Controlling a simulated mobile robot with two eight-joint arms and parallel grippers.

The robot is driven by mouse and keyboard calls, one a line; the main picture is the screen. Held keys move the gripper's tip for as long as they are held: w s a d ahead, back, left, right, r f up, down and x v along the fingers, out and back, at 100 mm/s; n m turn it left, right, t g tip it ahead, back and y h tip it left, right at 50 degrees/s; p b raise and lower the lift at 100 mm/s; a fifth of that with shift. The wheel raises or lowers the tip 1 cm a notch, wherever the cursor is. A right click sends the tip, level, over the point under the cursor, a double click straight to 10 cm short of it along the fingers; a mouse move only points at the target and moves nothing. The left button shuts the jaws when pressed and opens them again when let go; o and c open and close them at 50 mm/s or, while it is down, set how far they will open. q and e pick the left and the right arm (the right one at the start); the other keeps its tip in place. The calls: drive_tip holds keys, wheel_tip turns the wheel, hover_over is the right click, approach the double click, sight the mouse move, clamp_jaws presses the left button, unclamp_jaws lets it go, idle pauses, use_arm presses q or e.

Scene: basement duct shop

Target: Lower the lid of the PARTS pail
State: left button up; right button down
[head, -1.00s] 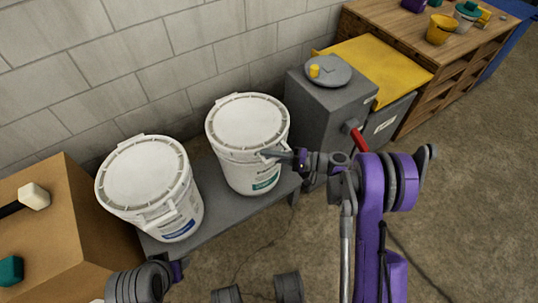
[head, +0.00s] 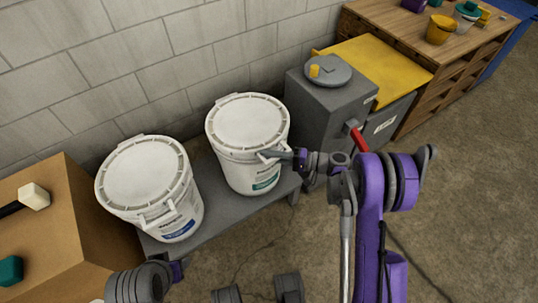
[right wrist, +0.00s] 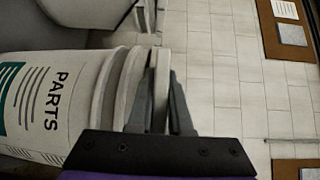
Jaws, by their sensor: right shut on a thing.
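The white PARTS pail (head: 240,176) with a teal label stands on a grey bench in the head view. Its lid (head: 248,122) lies flat across the top, with no gap that I can see. My right gripper (head: 276,155) is at the lid's front right edge. In the right wrist view, the pail (right wrist: 75,100) lies sideways in the picture with PARTS readable. There my right gripper's fingers (right wrist: 161,108) are shut on the lid's edge (right wrist: 160,82).
A second white pail (head: 180,221) with a blue label and a closed lid stands to the left on the bench (head: 219,212). A grey box with a red handle (head: 357,138) stands close on the right. A block wall (head: 150,60) is behind.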

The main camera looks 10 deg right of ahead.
drive_tip(key=w+a+r+m+g+h+p, duration=0.1)
drive_tip(key=w+r+p, duration=0.1)
drive_tip(key=r+p, duration=0.3)
drive_tip(key=w+r+m+g+h+p, duration=0.1)
drive_tip(key=r+p, duration=0.4)
drive_tip(key=r, duration=0.6)
drive_tip(key=shift+w+a+m+g+h, duration=0.4)
drive_tip(key=shift+w+m+h, duration=0.15)
drive_tip(key=shift+w, duration=0.4)
drive_tip(key=c, duration=0.8)
unclamp_jaws()
drive_tip(key=shift+f, duration=0.1)
drive_tip(key=shift+c, duration=0.2)
drive_tip(key=shift+d, duration=0.1)
